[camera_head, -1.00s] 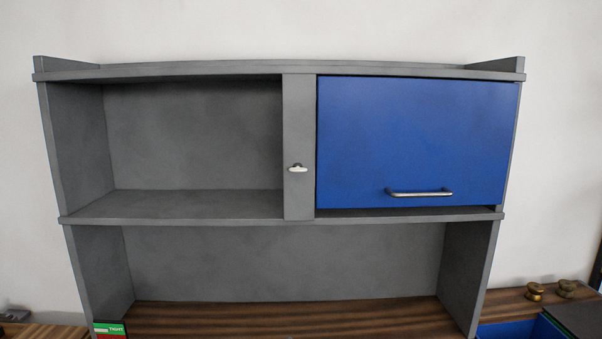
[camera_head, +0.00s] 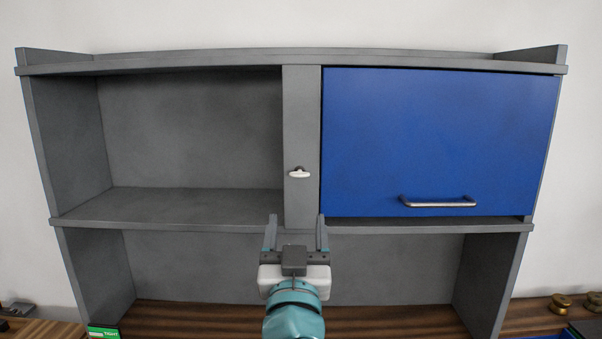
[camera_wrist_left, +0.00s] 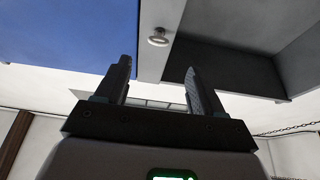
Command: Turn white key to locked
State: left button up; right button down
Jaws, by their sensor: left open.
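The white key (camera_head: 299,173) sits on the narrow grey upright between the open compartment and the blue door in the head view. Its bow looks about horizontal. In the left wrist view the key (camera_wrist_left: 158,38) shows beyond the fingers, near the middle top. My left gripper (camera_head: 296,219) is open and empty, its fingers pointing up, below the key and apart from it. The fingers show in the left wrist view (camera_wrist_left: 155,80), with the key in line with the gap between them. My right gripper is in neither view.
The blue door (camera_head: 438,140) with its metal handle (camera_head: 438,202) is shut, right of the key. The compartment (camera_head: 190,130) on the left is open and empty. A green label (camera_head: 103,332) and brass weights (camera_head: 560,303) lie low at the sides.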

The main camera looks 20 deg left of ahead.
aim_at(299, 177)
pick_arm(q)
jog(key=p+x, duration=0.4)
jog(key=x, duration=0.6)
jog(key=shift+w+r, duration=0.3)
jog(key=shift+r, duration=0.05)
jog(key=shift+w+r+p, duration=0.2)
jog(key=shift+w+p, duration=0.05)
jog(key=shift+p, duration=0.2)
jog(key=shift+w+a+f, duration=0.1)
jog(key=shift+w+a, duration=0.1)
jog(key=shift+w, duration=0.05)
jog(key=shift+d, duration=0.1)
jog(key=c, duration=1.1)
